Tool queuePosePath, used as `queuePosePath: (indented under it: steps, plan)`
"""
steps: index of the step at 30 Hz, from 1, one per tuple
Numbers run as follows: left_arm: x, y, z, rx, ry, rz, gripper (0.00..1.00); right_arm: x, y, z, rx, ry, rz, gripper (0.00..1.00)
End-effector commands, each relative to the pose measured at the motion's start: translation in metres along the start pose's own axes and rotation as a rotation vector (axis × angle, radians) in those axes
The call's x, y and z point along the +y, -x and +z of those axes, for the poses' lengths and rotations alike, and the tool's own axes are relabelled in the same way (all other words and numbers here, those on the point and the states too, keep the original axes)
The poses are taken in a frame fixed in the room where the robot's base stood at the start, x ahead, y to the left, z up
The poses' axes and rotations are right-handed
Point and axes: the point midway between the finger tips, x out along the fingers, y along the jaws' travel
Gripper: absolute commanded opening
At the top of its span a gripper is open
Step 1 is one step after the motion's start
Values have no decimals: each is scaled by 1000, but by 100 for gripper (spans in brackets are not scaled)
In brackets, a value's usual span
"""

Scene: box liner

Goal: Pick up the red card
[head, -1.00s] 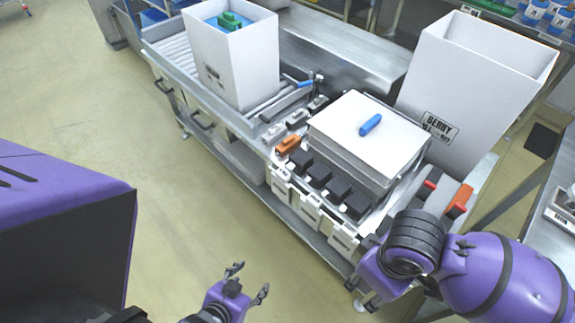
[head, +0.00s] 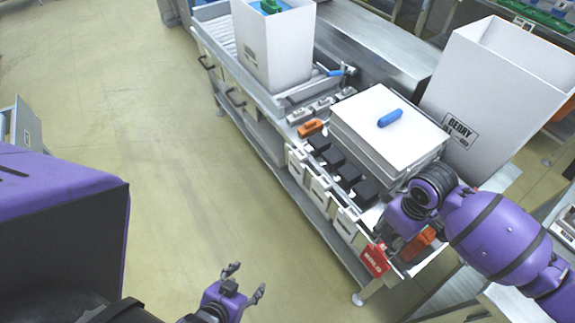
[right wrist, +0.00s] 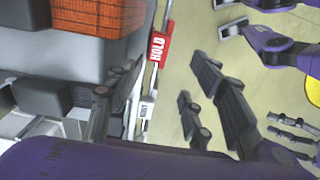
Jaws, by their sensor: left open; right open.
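The red card (head: 374,259), marked HOLD, stands at the near right edge of the bench in the head view, beside white labelled bins. In the right wrist view the red card (right wrist: 160,46) shows ahead, in the gap between my fingers. My right gripper (head: 392,252) is open and close to the card in the head view; the fingers are partly hidden by my wrist. In the right wrist view its open fingers (right wrist: 165,88) lie either side of the card's line, with no contact visible. My left gripper (head: 244,279) is open and empty over the floor at bottom centre.
The bench (head: 277,168) holds a tall white box (head: 272,48), an orange block (head: 311,127), black blocks (head: 342,172) and a white-topped stack (head: 375,122) with a blue object (head: 390,118). A large white box (head: 480,95) stands behind. An orange item (head: 416,244) sits beside my right gripper.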

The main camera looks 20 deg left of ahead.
Motion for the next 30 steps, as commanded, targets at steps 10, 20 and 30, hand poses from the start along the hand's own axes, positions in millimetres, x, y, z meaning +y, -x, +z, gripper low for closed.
queuePosePath:
  steps: [10, 20, 30]
  plan:
    - [-2, -1, -3, 9, -1, -4, 57, 1, -38, 1, 0, -1, 0, 48]
    - [2, -2, -2, 7, 9, -1, 57, 3, -82, 6, 0, 0, 0, 48]
    - [3, -2, -2, 7, 11, -1, 57, 4, -86, 6, 1, 0, 2, 43]
